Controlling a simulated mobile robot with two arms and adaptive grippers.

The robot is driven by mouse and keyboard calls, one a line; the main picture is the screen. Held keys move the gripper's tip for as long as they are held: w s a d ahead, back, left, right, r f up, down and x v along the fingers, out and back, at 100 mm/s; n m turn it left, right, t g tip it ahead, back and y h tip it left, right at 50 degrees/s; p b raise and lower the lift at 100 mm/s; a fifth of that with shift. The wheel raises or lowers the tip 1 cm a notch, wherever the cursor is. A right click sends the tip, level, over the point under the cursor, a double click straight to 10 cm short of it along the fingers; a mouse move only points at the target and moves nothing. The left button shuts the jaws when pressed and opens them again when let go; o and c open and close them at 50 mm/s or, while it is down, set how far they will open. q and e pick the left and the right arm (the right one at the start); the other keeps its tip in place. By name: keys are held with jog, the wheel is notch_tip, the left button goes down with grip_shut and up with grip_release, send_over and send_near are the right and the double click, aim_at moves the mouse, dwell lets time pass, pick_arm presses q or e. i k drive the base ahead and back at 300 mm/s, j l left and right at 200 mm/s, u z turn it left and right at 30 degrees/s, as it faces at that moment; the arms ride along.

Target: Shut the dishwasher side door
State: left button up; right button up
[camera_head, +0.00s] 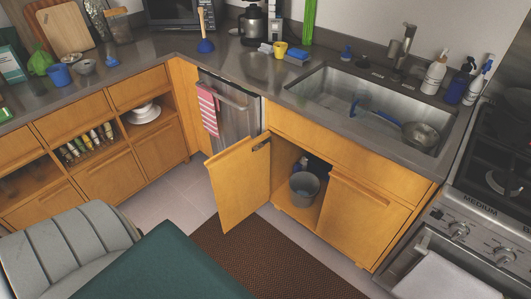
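The dishwasher (238,116) is a steel front under the counter, closed, with a striped red and white towel (209,111) hanging on its handle. Beside it, under the sink, a wooden cabinet door (239,184) stands open, swung out toward the dishwasher side. The open cabinet shows a grey bucket (304,187) and dark bottles inside. The cabinet's other door (364,208) is closed. Neither of my grippers shows in the head view.
A dark patterned mat (262,257) lies on the floor before the open door. A grey chair (70,250) and a teal surface (160,268) fill the lower left. The stove (470,235) stands at the right. Light floor tiles (180,200) are clear left of the door.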

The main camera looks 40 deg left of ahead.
aim_at(240, 174)
jog(key=j+z, duration=0.25)
jog(key=j, duration=0.3)
jog(key=k+j+z, duration=0.1)
jog(key=j+z, duration=0.2)
jog(key=j, duration=0.25)
jog(key=k+j+z, duration=0.25)
jog(key=j, duration=0.3)
jog(key=i+j, duration=0.05)
jog(key=i, duration=0.05)
